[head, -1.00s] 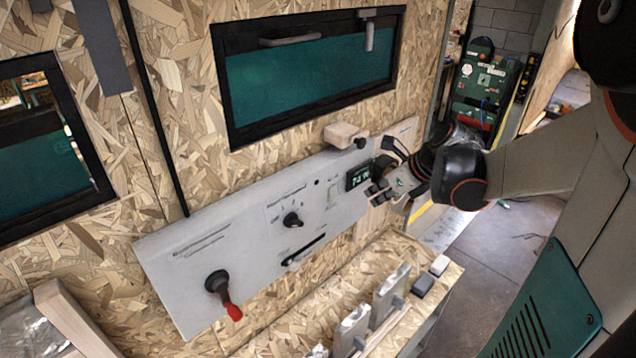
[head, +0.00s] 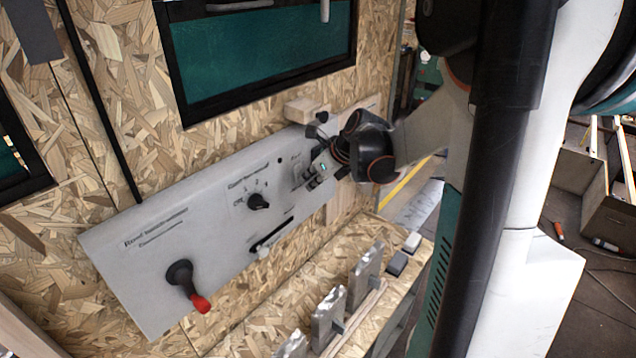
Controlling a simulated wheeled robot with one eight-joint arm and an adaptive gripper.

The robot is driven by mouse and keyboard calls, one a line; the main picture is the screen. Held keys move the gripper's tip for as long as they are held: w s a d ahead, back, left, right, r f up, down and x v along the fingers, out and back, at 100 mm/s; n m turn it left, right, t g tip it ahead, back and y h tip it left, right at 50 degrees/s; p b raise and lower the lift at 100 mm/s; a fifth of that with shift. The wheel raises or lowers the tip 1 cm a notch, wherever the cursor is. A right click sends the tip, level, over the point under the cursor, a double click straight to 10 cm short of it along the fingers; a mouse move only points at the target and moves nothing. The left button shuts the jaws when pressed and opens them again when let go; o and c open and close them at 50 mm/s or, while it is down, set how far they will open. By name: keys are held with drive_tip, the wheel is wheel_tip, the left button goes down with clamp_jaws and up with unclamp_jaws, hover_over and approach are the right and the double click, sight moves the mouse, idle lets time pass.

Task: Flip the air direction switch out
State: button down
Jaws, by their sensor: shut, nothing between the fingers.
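A grey control panel (head: 140,243) is mounted at a slant on the chipboard wall. It carries a black lever with a red tip (head: 190,285) at lower left, a black rotary knob (head: 258,201) in the middle, and a black slot with a slider (head: 268,238) below it. A small light switch plate (head: 300,168) sits near the right part of the panel. My gripper (head: 311,181) is shut and empty, with its fingers right at this plate. I cannot tell whether they touch it. The display seen earlier is hidden behind my gripper. I cannot tell which control is the air direction switch.
A wooden block (head: 306,108) juts out above the panel, close to my wrist. A dark-framed window (head: 265,60) is above. Below, a chipboard ledge (head: 300,290) holds upright metal plates (head: 329,317) and small grey and white blocks (head: 397,263).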

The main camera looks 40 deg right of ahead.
drive_tip(key=shift+w+f, duration=0.1)
idle(0.3)
drive_tip(key=shift+w+a+f+b, duration=0.15)
drive_tip(key=shift+w+b, duration=0.15)
drive_tip(key=shift+b, duration=0.15)
drive_tip(key=shift+r, duration=0.2)
drive_tip(key=shift+r+p, duration=0.55)
drive_tip(key=shift+r, duration=0.15)
drive_tip(key=shift+s, duration=0.15)
